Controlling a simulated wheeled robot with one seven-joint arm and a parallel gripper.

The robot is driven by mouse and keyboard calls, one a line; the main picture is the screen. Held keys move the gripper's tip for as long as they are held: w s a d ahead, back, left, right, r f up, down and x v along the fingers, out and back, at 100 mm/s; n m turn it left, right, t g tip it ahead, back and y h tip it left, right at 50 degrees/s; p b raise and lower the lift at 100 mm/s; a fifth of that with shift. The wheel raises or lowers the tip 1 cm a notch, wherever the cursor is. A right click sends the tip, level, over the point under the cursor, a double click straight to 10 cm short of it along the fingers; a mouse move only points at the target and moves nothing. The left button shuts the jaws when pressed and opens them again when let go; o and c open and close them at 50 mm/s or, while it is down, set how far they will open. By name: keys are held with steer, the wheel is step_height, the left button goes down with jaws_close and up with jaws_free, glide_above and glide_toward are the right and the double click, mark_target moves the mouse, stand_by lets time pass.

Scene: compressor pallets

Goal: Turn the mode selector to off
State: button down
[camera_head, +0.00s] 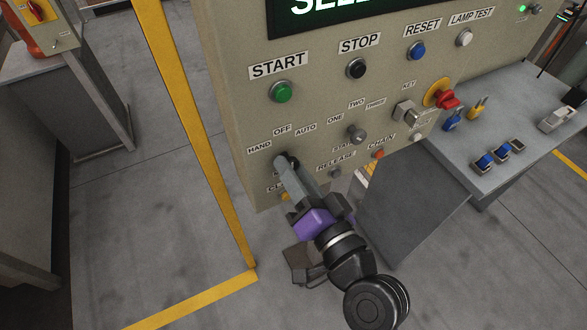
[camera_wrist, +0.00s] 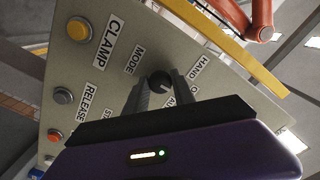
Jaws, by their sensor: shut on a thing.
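The mode selector is a dark round knob (camera_head: 292,160) on the beige control panel (camera_head: 240,110), below the labels HAND, OFF and AUTO. The OFF label is partly hidden in the wrist view.
A second selector (camera_head: 356,134) is to the right, with a green START button (camera_head: 281,92) above. A red emergency stop (camera_head: 446,99) is at the panel's right. A yellow post (camera_head: 190,120) stands left of the panel. A grey table (camera_head: 500,120) is at right.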

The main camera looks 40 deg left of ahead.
steer(key=c, duration=1.1)
jaws_free()
steer(key=b+v, duration=0.2)
steer(key=v, duration=0.6)
steer(key=shift+w, duration=0.1)
